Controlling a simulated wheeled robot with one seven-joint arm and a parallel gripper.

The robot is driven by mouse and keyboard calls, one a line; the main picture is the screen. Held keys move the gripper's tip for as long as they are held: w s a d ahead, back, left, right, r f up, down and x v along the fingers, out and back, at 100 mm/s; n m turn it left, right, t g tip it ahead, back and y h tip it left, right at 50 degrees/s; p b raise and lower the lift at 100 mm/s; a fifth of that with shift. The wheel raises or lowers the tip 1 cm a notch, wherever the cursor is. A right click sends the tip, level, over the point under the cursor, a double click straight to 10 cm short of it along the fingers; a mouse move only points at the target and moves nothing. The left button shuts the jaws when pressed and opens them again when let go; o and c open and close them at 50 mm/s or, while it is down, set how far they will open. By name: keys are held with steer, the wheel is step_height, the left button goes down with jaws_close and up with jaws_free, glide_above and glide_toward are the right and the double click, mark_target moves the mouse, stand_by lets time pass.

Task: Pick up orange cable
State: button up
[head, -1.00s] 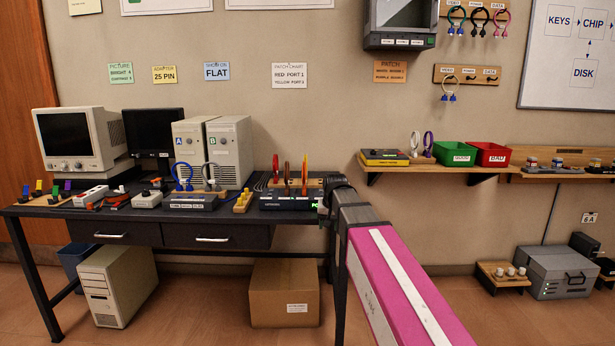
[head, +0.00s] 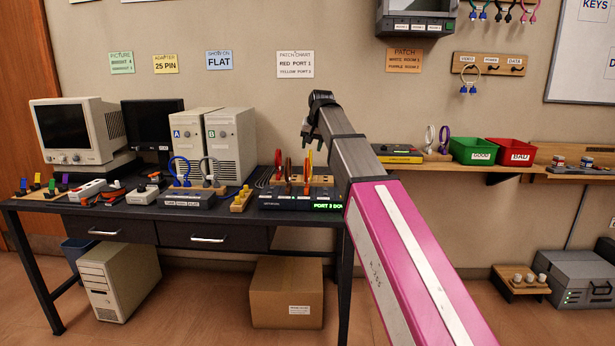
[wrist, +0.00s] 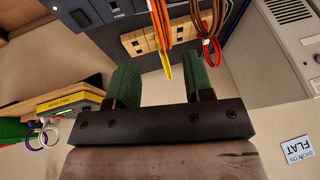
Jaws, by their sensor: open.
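The orange cable (head: 307,172) stands upright in a loop at the right of a row of cables on the wooden rack at the desk's right end. A yellow cable (head: 311,158) shows close behind it, and brown (head: 288,172) and red (head: 278,162) ones stand to its left. My gripper (head: 311,138) is above the rack, open and empty. In the wrist view its green fingers (wrist: 162,80) are spread, with the yellow loop's tip showing between them. The orange strands (wrist: 160,18) lie beyond the fingertips, beside the brown and red loops. No finger visibly touches a cable.
A dark box with a green-lit display (head: 325,205) sits in front of the rack. White computer towers (head: 230,150) stand to the left. A wall shelf with green (head: 472,151) and red (head: 515,153) bins is on the right. Air above the rack is free.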

mark_target(307, 160)
steer(key=shift+w+r+x, duration=0.1)
steer(key=shift+w+x, duration=0.05)
steer(key=shift+x, duration=1.4)
steer(key=shift+w+r+x, duration=0.1)
steer(key=shift+w+x, duration=0.05)
steer(key=shift+x, duration=1.45)
steer(key=shift+w+x, duration=0.15)
steer(key=shift+x, duration=1.4)
steer(key=shift+a, duration=0.2)
jaws_close()
